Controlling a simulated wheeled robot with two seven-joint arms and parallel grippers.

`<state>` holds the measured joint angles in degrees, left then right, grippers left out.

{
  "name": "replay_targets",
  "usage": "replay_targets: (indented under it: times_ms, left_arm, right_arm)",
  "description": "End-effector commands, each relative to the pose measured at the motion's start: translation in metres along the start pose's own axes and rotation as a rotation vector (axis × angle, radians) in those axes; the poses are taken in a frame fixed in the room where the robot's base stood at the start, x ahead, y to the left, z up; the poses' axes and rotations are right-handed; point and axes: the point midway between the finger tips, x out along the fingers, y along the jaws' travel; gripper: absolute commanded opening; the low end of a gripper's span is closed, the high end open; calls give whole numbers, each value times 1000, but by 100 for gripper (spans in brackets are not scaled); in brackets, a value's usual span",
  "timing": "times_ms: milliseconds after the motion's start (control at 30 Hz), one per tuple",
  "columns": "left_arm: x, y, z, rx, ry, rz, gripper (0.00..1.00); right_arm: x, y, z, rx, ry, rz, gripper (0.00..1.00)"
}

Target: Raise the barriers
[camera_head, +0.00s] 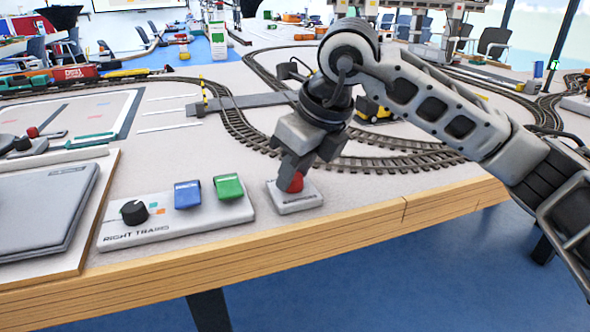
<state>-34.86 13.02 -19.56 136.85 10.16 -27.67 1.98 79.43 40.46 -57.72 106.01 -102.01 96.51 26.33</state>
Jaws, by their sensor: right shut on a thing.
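A small white control box (310,202) with a dark label, which seems to read "BARRIERS", sits near the table's front edge. It has a red ball knob (295,183). My right gripper (296,174) reaches down from above and is shut on the red knob; its fingers hide part of it. A thin yellow-and-dark striped bar (203,90) stands about upright by the grey crossing strip (245,101) on the track. Whether there is another bar behind my right arm I cannot tell. My left gripper is not in view.
Left of the box is a white "RIGHT TRAINS" panel (175,226) with a black dial, a blue switch and a green switch. A grey slab (45,212) lies further left. Curved tracks (395,163) and a yellow vehicle (372,112) lie behind my arm.

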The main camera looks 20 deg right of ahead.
Motion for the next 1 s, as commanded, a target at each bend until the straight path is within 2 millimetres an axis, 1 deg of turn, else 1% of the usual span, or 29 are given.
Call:
replay_targets:
  times_ms: [167,400,600,733,1000]
  left_arm:
    - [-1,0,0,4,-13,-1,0]
    - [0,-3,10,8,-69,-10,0]
    - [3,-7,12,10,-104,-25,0]
    - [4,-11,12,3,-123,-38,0]
    - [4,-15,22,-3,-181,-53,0]
  right_arm:
    - [-1,-2,0,-152,0,66,7]
    - [-2,-3,1,-363,0,153,7]
    - [-2,-4,2,-537,0,226,7]
    - [-2,-4,3,-643,1,270,7]
    - [-1,-5,3,-820,0,340,7]
